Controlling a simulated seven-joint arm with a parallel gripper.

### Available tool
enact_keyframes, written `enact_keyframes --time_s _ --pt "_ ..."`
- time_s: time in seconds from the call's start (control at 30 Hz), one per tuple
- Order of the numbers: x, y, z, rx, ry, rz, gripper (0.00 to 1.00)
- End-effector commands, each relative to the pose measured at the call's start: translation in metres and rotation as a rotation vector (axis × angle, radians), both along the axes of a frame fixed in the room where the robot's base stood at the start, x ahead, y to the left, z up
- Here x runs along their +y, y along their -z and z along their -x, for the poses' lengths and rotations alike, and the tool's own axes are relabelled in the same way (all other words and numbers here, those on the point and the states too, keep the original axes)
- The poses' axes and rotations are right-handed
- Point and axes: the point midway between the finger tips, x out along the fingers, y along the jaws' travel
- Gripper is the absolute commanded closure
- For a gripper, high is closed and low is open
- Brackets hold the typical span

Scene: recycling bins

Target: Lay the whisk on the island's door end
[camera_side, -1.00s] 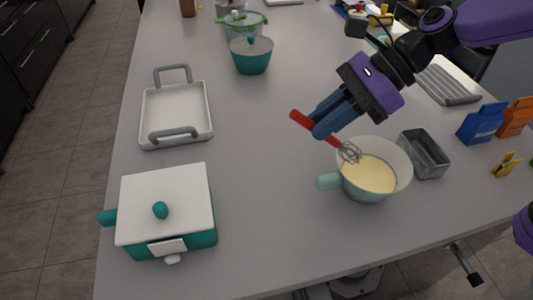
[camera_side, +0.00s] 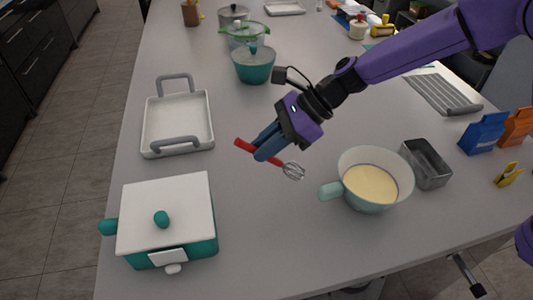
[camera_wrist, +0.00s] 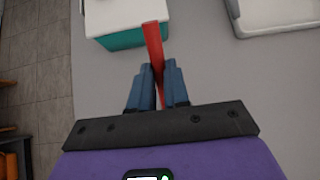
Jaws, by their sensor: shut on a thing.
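The whisk (camera_side: 246,146) has a red handle and a wire head. My gripper (camera_side: 262,148) is shut on its handle, and the wire head points to the lower right in the side view. The whisk appears to be held above the grey island top (camera_side: 262,225), left of the mixing bowl. In the wrist view the red handle of the whisk (camera_wrist: 154,45) sticks out between the two blue fingers of my gripper (camera_wrist: 158,75); the wire head is hidden there. Which end of the island is the door end, I cannot tell.
A handled bowl of yellow batter (camera_side: 371,186) and a metal loaf tin (camera_side: 427,164) stand at the right. A white-lidded teal pot (camera_side: 165,208) and a white tray with grey handles (camera_side: 178,120) stand at the left. The counter between them is clear.

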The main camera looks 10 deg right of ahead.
Motion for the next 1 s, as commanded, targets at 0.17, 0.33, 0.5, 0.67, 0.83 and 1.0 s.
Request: enact_keyframes --time_s 0.17,0.33,0.5,0.67,0.83,1.0 --pt "-0.001 0.024 0.001 0.004 -0.001 0.002 1.00" --pt "-0.001 0.028 0.001 0.001 -0.001 0.002 1.00" --pt "-0.001 0.028 0.001 0.001 -0.001 0.002 1.00" --pt "-0.001 0.031 0.001 0.002 -0.001 0.002 0.74" --pt "-0.001 0.031 0.001 0.002 -0.001 0.002 0.59" --pt "-0.001 0.030 0.001 0.001 -0.001 0.002 0.59"
